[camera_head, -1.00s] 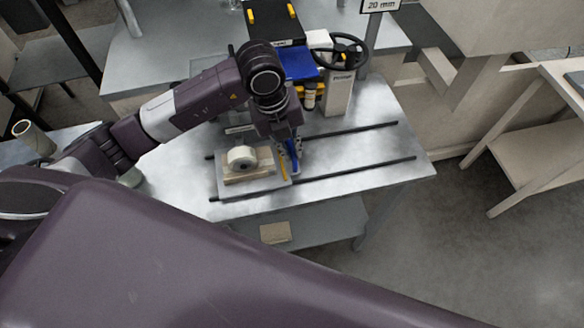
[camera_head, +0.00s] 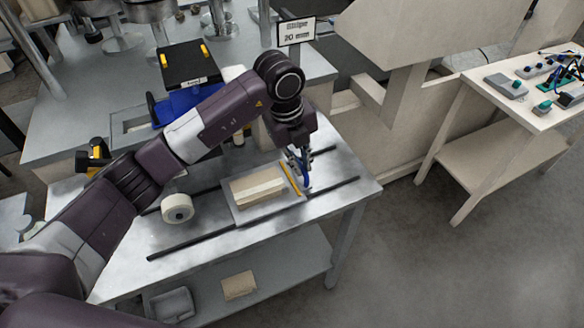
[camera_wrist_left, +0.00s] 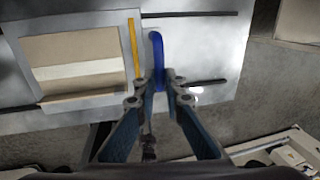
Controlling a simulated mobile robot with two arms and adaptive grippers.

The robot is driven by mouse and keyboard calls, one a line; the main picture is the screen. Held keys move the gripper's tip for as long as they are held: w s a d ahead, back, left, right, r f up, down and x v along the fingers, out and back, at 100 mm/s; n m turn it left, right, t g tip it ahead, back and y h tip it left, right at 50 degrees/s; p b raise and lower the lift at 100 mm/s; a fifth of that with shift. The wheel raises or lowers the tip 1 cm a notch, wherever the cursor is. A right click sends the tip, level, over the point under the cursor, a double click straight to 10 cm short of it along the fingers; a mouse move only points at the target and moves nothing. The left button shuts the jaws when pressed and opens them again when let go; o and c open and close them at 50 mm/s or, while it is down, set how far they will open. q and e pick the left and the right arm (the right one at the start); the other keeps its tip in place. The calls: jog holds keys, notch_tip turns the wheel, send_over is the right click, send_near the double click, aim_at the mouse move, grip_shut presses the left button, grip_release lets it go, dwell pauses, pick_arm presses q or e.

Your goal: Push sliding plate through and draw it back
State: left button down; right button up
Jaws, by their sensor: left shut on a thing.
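The sliding plate (camera_head: 240,219) is a grey plate on the metal table, lying between two dark rails. It carries a flat tan block with a pale band (camera_head: 258,187) and has a yellow strip (camera_head: 291,178) along its right side. My left gripper (camera_head: 300,166) is at the plate's right end, shut on an upright blue handle (camera_head: 307,181). The left wrist view also shows the blue handle (camera_wrist_left: 157,58) between the fingers, beside the yellow strip. A white roll (camera_head: 178,208) stands on the table left of the plate, apart from it. My right gripper is out of view.
The front rail (camera_head: 190,244) runs on past the plate toward the table's right edge. A blue and black machine (camera_head: 190,85) and a sign (camera_head: 296,32) stand behind. A shelf below holds a tan piece (camera_head: 239,286). Open floor lies right of the table.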

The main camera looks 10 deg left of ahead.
pick_arm(q)
jog(key=shift+d, duration=0.15)
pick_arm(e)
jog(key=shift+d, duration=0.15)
pick_arm(q)
jog(key=c, duration=2.1)
grip_release()
jog(key=shift+w+d, duration=0.1)
jog(key=shift+o, duration=0.4)
jog(key=shift+w, duration=0.1)
jog(key=shift+r, duration=0.25)
notch_tip(320, 180, up, 11)
jog(key=s+a, duration=0.1)
jog(key=a, duration=0.1)
jog(key=shift+s, duration=0.15)
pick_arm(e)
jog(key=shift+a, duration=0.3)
pick_arm(q)
jog(key=shift+d, duration=0.1)
